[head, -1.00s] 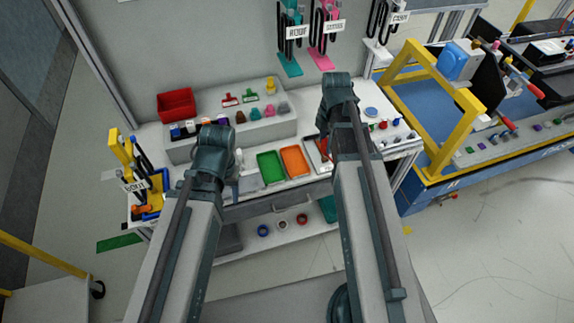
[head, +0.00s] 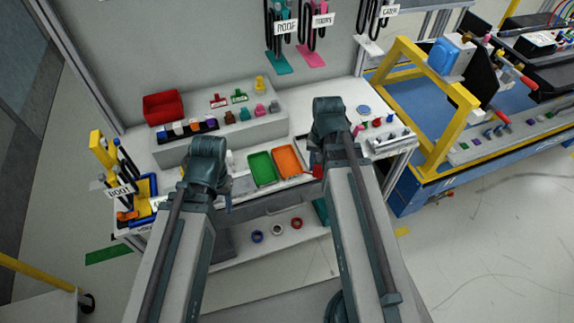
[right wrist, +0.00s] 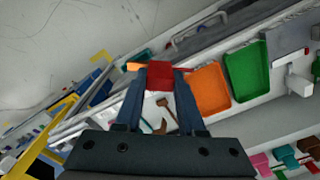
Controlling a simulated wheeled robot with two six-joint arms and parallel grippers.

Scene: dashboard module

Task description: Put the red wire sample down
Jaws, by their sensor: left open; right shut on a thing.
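A red block-like piece, taken as the red wire sample (right wrist: 160,75), is between the fingertips of my right gripper (right wrist: 160,85) in the right wrist view. Thin red and orange ends stick out beside it. In the head view a bit of red (head: 318,171) shows below my right wrist, beside the orange tray; most of that gripper is hidden by my arm. A pale tray with brown tool-like shapes (right wrist: 163,114) lies behind the fingers in the wrist view. My left gripper (head: 226,196) is open and empty at the bench's front, left of the green tray.
The green tray (head: 261,168) and orange tray (head: 288,161) sit side by side on the bench. A raised grey step behind them holds a red bin (head: 163,107) and small coloured parts. Several rings, one of them blue (head: 257,237), lie on the lower shelf. A yellow frame (head: 462,120) stands right.

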